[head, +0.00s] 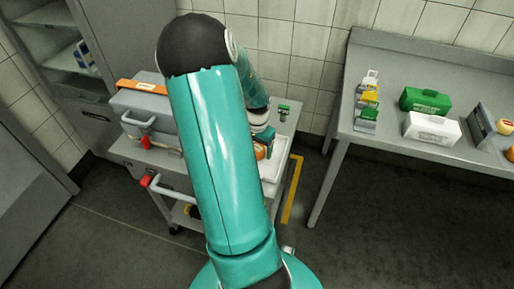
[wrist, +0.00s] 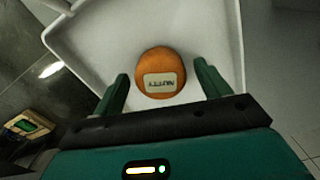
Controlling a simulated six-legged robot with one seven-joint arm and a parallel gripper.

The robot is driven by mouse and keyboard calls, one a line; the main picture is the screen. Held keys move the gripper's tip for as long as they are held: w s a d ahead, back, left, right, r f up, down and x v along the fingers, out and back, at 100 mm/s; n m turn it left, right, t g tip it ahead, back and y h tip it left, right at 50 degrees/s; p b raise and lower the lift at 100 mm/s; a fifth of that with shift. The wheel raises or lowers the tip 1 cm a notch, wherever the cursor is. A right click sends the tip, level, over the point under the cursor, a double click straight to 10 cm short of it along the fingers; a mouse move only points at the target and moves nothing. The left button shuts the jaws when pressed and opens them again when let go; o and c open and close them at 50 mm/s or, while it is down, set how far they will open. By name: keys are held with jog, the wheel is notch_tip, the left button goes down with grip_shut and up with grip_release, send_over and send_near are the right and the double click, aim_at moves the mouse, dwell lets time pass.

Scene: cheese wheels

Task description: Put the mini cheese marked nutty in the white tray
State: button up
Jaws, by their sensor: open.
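A round orange mini cheese (wrist: 160,62) with a pale label lies inside the white tray (wrist: 220,30) in the wrist view. The label's print is upside down and seems to read "nutty". My gripper (wrist: 161,74) is open, its two green fingers on either side of the cheese with a visible gap at each side. In the head view my arm hides much of the trolley; my gripper (head: 264,142), a bit of the orange cheese (head: 259,152) and the tray's right part (head: 276,170) show beside it.
The tray stands on a grey trolley (head: 150,160) with a grey toolbox (head: 150,112) at its left. A steel table (head: 385,148) at the right bears a green box (head: 425,100), a white box (head: 432,129) and other items. The floor between is clear.

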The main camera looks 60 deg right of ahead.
aim_at(257, 148)
notch_tip(257, 148, up, 12)
jog(key=w+a+r+n+t, duration=0.2)
jog(key=w+a+r+n, duration=0.35)
jog(key=w+a, duration=0.5)
jog(key=s+a+r+n+t, duration=0.1)
jog(key=a+r+n, duration=0.2)
jog(key=a, duration=0.7)
jog(key=s+a+r+n+t, duration=0.1)
jog(key=a+r+n, duration=0.3)
jog(key=a, duration=0.7)
jog(key=s+a+r+n+t, duration=0.1)
jog(key=s+a+r+n, duration=0.1)
jog(key=a+n, duration=0.4)
jog(key=a+r, duration=0.1)
jog(key=a, duration=0.4)
jog(key=shift+s+r+t, duration=0.15)
jog(key=shift+r+t, duration=0.1)
jog(key=shift+t, duration=0.05)
